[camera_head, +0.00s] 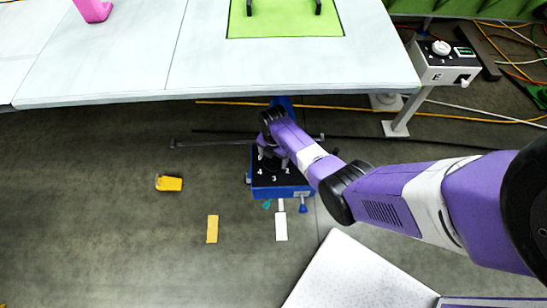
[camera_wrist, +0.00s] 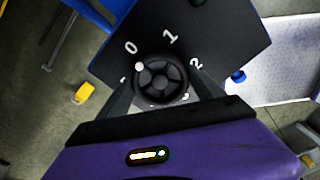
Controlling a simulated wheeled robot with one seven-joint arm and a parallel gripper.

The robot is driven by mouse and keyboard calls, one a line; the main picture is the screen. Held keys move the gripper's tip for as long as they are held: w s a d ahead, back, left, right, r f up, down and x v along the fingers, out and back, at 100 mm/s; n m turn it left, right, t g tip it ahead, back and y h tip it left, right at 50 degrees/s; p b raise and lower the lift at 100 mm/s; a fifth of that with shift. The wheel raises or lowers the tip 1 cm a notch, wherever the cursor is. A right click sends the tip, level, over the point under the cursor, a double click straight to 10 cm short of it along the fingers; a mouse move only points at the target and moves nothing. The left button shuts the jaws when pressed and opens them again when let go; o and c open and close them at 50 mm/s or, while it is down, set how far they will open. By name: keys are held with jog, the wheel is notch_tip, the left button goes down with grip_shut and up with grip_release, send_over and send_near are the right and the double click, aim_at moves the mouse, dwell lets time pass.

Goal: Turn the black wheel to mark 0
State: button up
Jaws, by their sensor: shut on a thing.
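The black wheel (camera_wrist: 162,82) sits on the dark top plate of a blue box (camera_head: 284,191). White numerals are printed around it; the 0 (camera_wrist: 130,47) is at its upper left, 1 and 2 to the right. The wheel's white dot (camera_wrist: 139,66) is on its upper-left rim, close to the 0 but slightly toward the partly hidden mark on the left. My gripper (camera_wrist: 162,88) comes from below in the wrist view, one finger on each side of the wheel, shut on it. In the head view my gripper (camera_head: 272,156) covers most of the wheel.
A white worktable (camera_head: 290,75) with a green panel stands behind the box. A control box (camera_head: 446,62) on a post is at upper right, with cables on the floor. A yellow object (camera_head: 169,183) lies on the floor at left. Floor to the left is mostly clear.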

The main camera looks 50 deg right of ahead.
aim_at(273, 159)
jog(key=o, duration=1.4)
jog(key=shift+r, duration=0.1)
notch_tip(273, 159, up, 8)
jog(key=shift+f+p, duration=0.2)
jog(key=shift+p, duration=0.35)
jog(key=shift+f, duration=0.1)
